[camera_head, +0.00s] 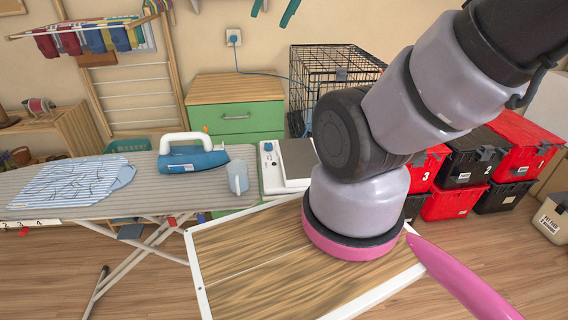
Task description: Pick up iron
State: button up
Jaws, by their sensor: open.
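The iron (199,161) is blue with a white handle. It rests on the grey striped ironing board (62,178), toward the board's right end, with its handle up. It is in full view, and nothing covers it. My arm comes down from the upper right and stands to the right of the iron, well apart from it. My gripper is not visible in this view.
A folded striped shirt (70,182) lies left on the board, and a pale blue bottle (238,178) stands right of the iron. A white-framed wooden surface (255,262) lies in front. A green-drawer cabinet (240,116), wire crate (325,66) and stacked totes (470,166) stand behind.

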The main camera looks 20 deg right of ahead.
aim_at(175, 161)
jog(key=i+j, duration=0.15)
jog(key=j, duration=0.25)
jog(key=i+j+z, duration=0.1)
jog(key=j, duration=0.35)
jog(key=i+j, duration=0.1)
jog(key=j, duration=0.3)
jog(key=i+j+z, duration=0.1)
jog(key=j, duration=0.35)
